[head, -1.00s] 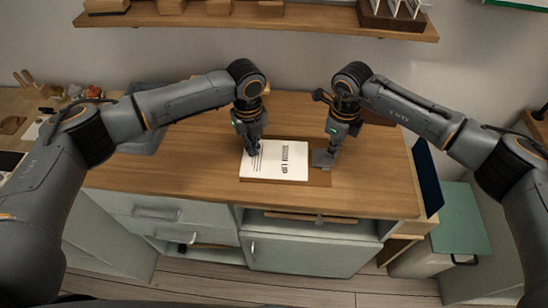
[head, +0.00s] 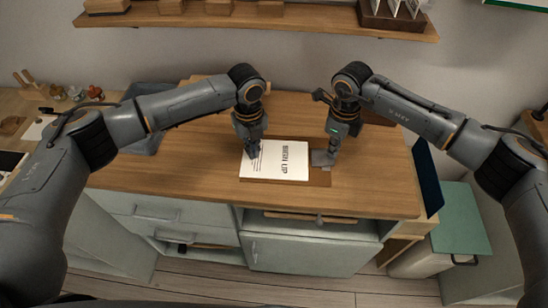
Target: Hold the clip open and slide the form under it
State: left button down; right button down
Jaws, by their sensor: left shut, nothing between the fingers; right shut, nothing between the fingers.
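The white form (head: 285,161) lies on a brown clipboard (head: 318,180) on the wooden counter, with printed text facing up. The grey clip (head: 322,158) is at the clipboard's right end, close to the form's right edge. I cannot tell whether the form's edge is under it. My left gripper (head: 252,153) is shut, its fingertips at the form's upper left part. My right gripper (head: 331,157) is shut with its tips at the clip, partly covering it. Whether the clip is raised is too small to tell.
The wooden counter (head: 200,170) is clear left of the form and in front of it. A grey bin (head: 148,140) is at the left. A wall shelf (head: 300,20) with wooden blocks runs above. A dark blue panel (head: 427,176) stands at the right end.

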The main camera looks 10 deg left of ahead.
pick_arm(q)
jog(key=shift+f, duration=0.35)
jog(key=shift+d, duration=1.4)
dwell(0.9)
jog(key=shift+r, duration=0.3)
jog(key=shift+r, duration=0.3)
jog(key=shift+f, duration=0.6)
dwell(2.2)
jog(key=shift+a, duration=0.1)
jog(key=shift+a, duration=2.25)
